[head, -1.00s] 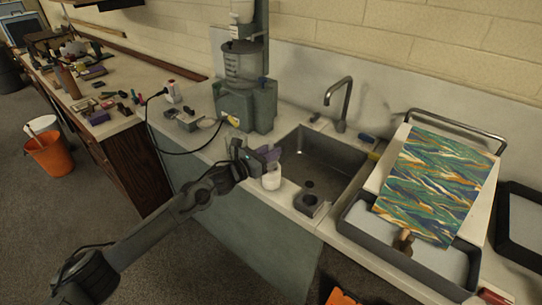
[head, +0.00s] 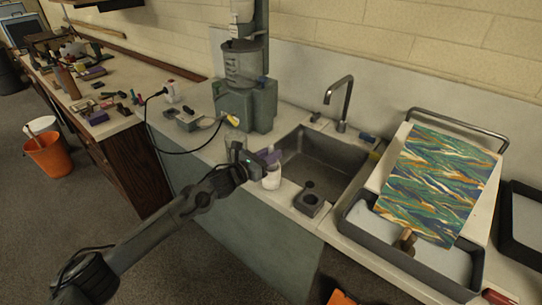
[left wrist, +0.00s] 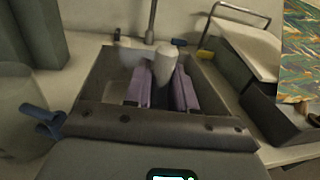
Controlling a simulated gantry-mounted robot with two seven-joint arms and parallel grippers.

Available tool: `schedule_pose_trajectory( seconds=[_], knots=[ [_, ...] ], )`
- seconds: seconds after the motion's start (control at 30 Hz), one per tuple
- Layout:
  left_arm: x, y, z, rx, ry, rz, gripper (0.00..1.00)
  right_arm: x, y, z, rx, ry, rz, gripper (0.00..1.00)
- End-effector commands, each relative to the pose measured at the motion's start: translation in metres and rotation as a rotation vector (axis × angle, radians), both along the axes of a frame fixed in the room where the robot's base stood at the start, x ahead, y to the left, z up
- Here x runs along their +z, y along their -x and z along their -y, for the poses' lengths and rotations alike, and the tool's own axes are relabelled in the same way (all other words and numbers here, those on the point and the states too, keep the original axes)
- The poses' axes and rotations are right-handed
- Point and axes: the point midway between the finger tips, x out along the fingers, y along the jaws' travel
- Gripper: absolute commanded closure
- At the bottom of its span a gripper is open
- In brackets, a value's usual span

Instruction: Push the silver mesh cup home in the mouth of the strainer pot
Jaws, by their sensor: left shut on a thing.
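My left gripper (head: 268,160) reaches in from the left to the counter's front edge, beside the sink. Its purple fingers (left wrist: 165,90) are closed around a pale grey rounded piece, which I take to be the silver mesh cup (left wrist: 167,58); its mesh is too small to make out. A small white pot, seemingly the strainer pot (head: 272,180), stands upright on the counter just below the fingers. The fingers hide its mouth, so I cannot tell how deep the cup sits. My right gripper is not in view.
The sink (head: 325,160) with its tap (head: 343,100) lies just behind. A tray (head: 400,255) lies farther right.

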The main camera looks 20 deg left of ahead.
Motion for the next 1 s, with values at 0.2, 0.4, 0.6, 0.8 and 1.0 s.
schedule_pose_trajectory(
  seconds=[0.2,0.4,0.6,0.8,1.0],
  knots=[
    [-0.006,0.0,0.0,0.0,0.0,0.0,1.0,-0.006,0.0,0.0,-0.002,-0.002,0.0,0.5],
    [-0.011,0.0,0.0,0.0,0.0,0.0,1.0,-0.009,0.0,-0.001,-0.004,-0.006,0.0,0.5],
    [-0.016,0.0,0.0,0.0,0.0,0.0,1.0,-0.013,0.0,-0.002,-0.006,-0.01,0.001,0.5],
    [-0.021,0.0,0.0,0.0,0.0,0.0,1.0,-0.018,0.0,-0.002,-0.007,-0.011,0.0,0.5],
    [-0.024,0.0,0.0,0.0,0.0,0.001,1.0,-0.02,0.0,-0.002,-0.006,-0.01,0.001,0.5]
  ],
)
